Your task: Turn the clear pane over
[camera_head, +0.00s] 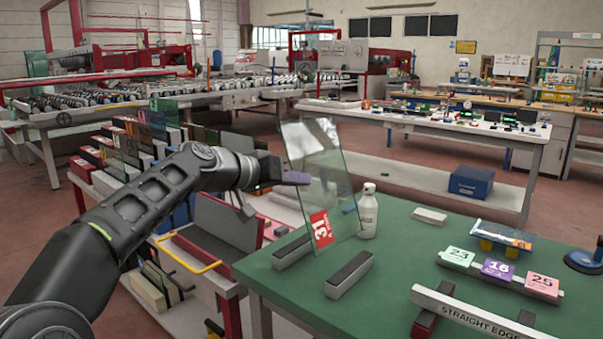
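The clear pane (322,170) stands tilted on edge above the green table (400,240), at its far left part. It carries a red label (321,229) reading 31 near its lower edge. My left gripper (297,179) reaches in from the left and is at the pane's left edge, a little above its middle. It appears shut on that edge; the far finger is hidden. Two dark-topped bars (349,275) lie on the table below and in front of the pane. I cannot tell whether the lower edge touches the table. My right gripper is not in view.
A white bottle (367,211) stands close to the pane's right side. Numbered blocks (498,271) and a straight edge (480,317) lie to the right. A rack of panes (130,150) stands left, behind my arm. The table's middle is mostly clear.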

